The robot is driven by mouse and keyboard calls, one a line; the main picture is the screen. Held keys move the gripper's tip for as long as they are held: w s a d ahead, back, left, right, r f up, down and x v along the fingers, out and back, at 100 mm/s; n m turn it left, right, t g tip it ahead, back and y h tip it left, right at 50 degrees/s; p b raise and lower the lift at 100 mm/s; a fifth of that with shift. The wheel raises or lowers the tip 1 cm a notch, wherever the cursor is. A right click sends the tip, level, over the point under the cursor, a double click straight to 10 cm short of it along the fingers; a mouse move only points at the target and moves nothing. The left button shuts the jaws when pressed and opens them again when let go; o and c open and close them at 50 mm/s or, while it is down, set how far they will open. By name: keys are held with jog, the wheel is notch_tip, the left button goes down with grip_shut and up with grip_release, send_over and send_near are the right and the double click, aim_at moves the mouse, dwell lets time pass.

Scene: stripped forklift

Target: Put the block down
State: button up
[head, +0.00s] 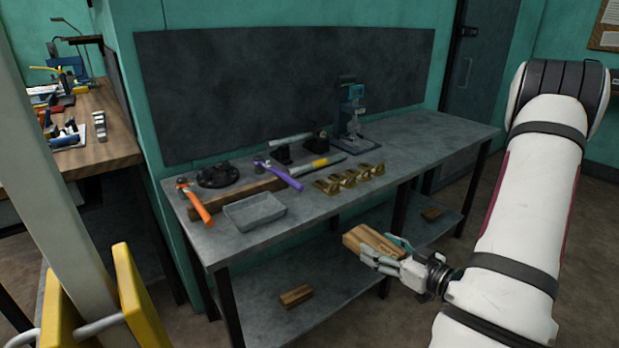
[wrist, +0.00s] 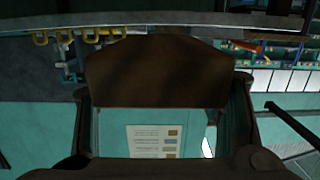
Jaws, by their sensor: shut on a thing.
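My gripper (head: 392,262) is shut on a wooden block (head: 372,241) in front of the grey workbench. In the head view the block is in the air, near the bench's front edge and in front of its lower shelf. In the wrist view the block (wrist: 158,72) fills the middle as a dark brown shape between the two fingers (wrist: 160,112). The grey benchtop (head: 420,150) lies behind and above the block in the picture. The lower shelf (head: 335,272) shows behind it.
The benchtop holds a grey tray (head: 254,211), an orange-handled hammer (head: 196,204), a purple-handled tool (head: 284,178), several brass pieces (head: 350,178) and a small press (head: 352,110). The benchtop's right end is clear.

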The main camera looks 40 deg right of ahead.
aim_at(305, 201)
jog(key=shift+w+d, duration=0.15)
jog(key=shift+w, duration=0.3)
jog(key=w+b, duration=0.2)
jog(key=w, duration=0.8)
jog(key=w+b, duration=0.3)
jog(key=w, duration=0.7)
jog(key=w+b, duration=0.2)
jog(key=w, duration=0.8)
jog(key=shift+w+a, duration=0.4)
jog(key=shift+f+b, duration=0.25)
jog(key=shift+b, duration=0.1)
jog(key=shift+f, duration=0.1)
jog(key=shift+f, duration=0.1)
jog(key=o, duration=1.4)
